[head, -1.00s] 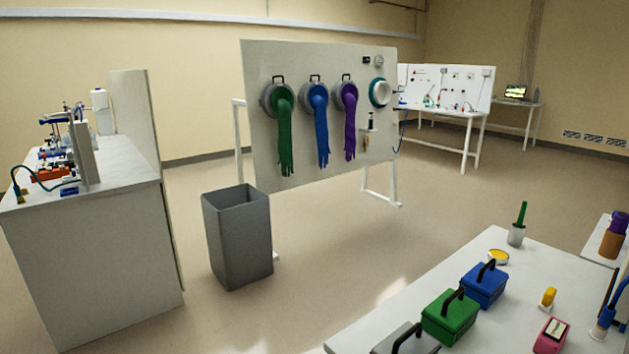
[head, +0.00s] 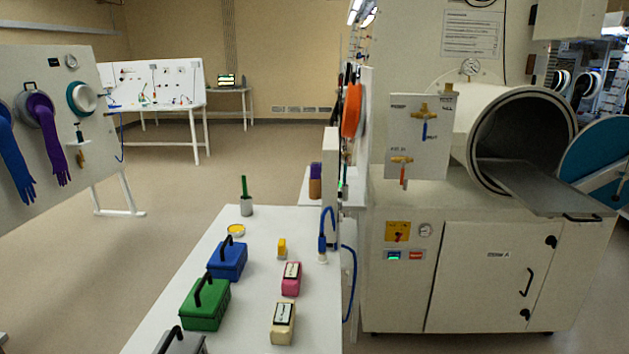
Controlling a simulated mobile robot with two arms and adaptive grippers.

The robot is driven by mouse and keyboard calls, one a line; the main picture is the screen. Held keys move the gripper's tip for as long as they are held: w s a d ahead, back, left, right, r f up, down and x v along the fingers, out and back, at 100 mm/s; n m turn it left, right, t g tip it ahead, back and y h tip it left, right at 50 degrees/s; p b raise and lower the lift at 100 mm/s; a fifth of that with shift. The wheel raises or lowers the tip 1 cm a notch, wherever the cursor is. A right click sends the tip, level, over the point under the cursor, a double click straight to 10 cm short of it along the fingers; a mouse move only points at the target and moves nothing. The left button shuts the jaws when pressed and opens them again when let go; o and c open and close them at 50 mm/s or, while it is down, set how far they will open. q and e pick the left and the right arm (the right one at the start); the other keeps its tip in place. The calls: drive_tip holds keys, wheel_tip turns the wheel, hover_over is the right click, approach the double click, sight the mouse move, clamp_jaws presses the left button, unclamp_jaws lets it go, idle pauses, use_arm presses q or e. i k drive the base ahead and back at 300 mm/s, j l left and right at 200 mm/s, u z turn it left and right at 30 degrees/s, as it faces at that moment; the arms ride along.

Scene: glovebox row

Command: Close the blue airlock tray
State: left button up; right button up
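A cylindrical airlock chamber (head: 462,125) is on the cabinet at the right. Its round mouth is open and dark inside. A grey metal tray (head: 540,184) sticks out of the mouth toward the front right, with a dark handle (head: 583,218) at its outer end. A round door with a blue face (head: 590,155) stands swung open at the right edge, partly cut off by the frame. Neither of my grippers is in view.
A white table (head: 215,250) at the lower middle holds a blue box (head: 228,262), a green box (head: 205,305) and small items. A valve panel (head: 418,138) is left of the chamber. Open floor (head: 150,250) lies at the left.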

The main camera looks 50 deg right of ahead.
sight(546, 195)
drive_tip(key=z, duration=2.9)
